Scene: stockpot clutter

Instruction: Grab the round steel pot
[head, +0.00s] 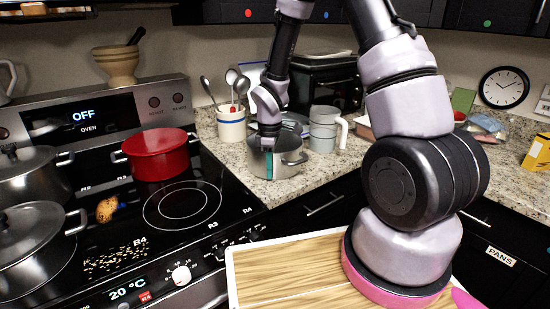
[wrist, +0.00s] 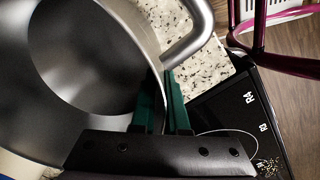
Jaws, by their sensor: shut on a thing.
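The round steel pot (head: 286,161) stands on the granite counter in the head view, right of the stove. In the wrist view the pot (wrist: 90,60) fills the left side, with its open inside and one side handle (wrist: 190,35) showing. My gripper (head: 266,160) comes down from above onto the pot's near wall. In the wrist view the green fingers of my gripper (wrist: 165,105) are shut on the pot's rim, one inside and one outside, beside the handle. Part of the pot's far rim is hidden behind my arm in the head view.
A red pot (head: 160,158) and steel pots (head: 30,235) stand on the stove at left. A utensil crock (head: 231,124) and grey-white cups (head: 325,135) stand close to the steel pot. A wooden board (head: 275,270) lies in front. A clock (head: 503,87) hangs at right.

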